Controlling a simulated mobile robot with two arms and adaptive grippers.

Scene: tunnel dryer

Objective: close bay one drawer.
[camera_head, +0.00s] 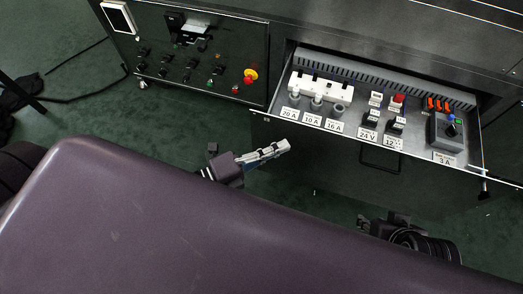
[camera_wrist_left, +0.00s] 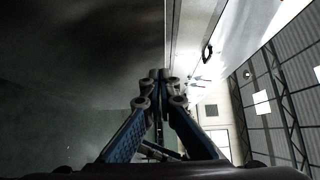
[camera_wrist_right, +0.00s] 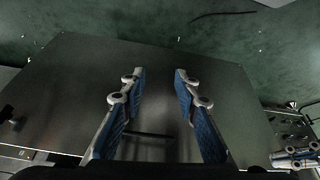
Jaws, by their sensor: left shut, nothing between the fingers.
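The drawer (camera_head: 262,112) stands pulled out of the grey cabinet in the head view, its inside showing. It holds white fuse holders, labelled switches and a grey box. A dark bar handle (camera_head: 380,160) is on its front face. My left gripper (camera_head: 283,146) is in front of the drawer's left part and below its rim; contact cannot be told. Its fingertips meet in the left wrist view (camera_wrist_left: 158,76), with nothing between them. My right gripper (camera_head: 378,224) is low, partly hidden by my own body. In the right wrist view (camera_wrist_right: 159,74) its fingers are apart and empty, before a dark panel.
A control panel (camera_head: 222,78) with knobs and a red and yellow emergency stop button (camera_head: 250,76) is left of the drawer. Green floor (camera_head: 80,110) is open at the left, with a black cable.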

